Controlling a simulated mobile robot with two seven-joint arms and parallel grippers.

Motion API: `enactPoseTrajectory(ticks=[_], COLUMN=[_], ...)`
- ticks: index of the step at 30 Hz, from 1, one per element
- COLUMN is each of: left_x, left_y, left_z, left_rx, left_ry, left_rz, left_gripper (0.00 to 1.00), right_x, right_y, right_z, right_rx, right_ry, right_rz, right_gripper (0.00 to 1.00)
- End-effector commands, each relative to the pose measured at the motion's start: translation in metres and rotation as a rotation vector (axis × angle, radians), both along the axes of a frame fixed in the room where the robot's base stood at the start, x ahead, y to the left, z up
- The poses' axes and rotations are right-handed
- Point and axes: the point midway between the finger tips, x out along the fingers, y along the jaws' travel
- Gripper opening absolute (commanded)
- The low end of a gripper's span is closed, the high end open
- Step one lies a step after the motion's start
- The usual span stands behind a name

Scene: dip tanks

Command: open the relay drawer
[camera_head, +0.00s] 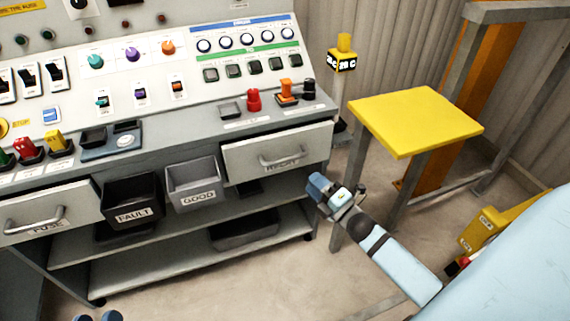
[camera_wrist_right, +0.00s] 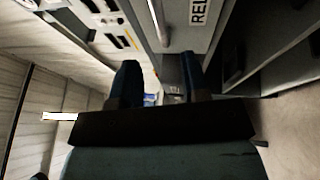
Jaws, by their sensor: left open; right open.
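The relay drawer (camera_head: 240,161) is the right-hand drawer under the console top, with a pale front, and it looks shut. Its bar handle (camera_head: 283,158) partly covers the label. In the right wrist view, the handle (camera_wrist_right: 157,22) and part of the label (camera_wrist_right: 198,11) show beyond the fingertips. My right gripper (camera_head: 319,187) is just right of and below the drawer front, apart from the handle. Its dark blue fingers (camera_wrist_right: 158,80) are spread with nothing held between them. My left gripper (camera_head: 97,318) shows only its two spread blue fingertips at the bottom edge, far from the drawer.
A fault bin (camera_head: 133,212) and a good bin (camera_head: 196,198) hang left of the relay drawer. The fuse drawer (camera_head: 30,212) is at the far left. Shelves (camera_head: 290,228) lie below. A yellow-topped stand (camera_head: 415,118) is close to the right arm. Open floor lies in front.

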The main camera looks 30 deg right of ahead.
Motion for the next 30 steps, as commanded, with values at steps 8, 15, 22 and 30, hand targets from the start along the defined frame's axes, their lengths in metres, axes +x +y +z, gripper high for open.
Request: enactPoseTrajectory(ticks=[8, 15, 22, 30], left_x=[-0.001, -0.003, -0.004, -0.004], left_y=[-0.006, -0.01, -0.012, -0.012], left_z=[0.016, 0.029, 0.034, 0.035], left_rx=[-0.056, -0.092, -0.107, -0.11], left_ry=[-0.085, -0.139, -0.159, -0.161], left_rz=[-0.021, -0.035, -0.042, -0.042], left_gripper=[0.43, 0.43, 0.43, 0.43], right_x=[0.06, 0.096, 0.107, 0.107], right_y=[0.01, 0.016, 0.018, 0.018], right_z=[0.01, 0.016, 0.019, 0.019], right_rx=[0.002, 0.001, 0.003, 0.003], right_ry=[-0.004, -0.001, 0.0, 0.0], right_rz=[0.0, 0.0, 0.001, 0.001], right_gripper=[0.42, 0.42, 0.42, 0.32])
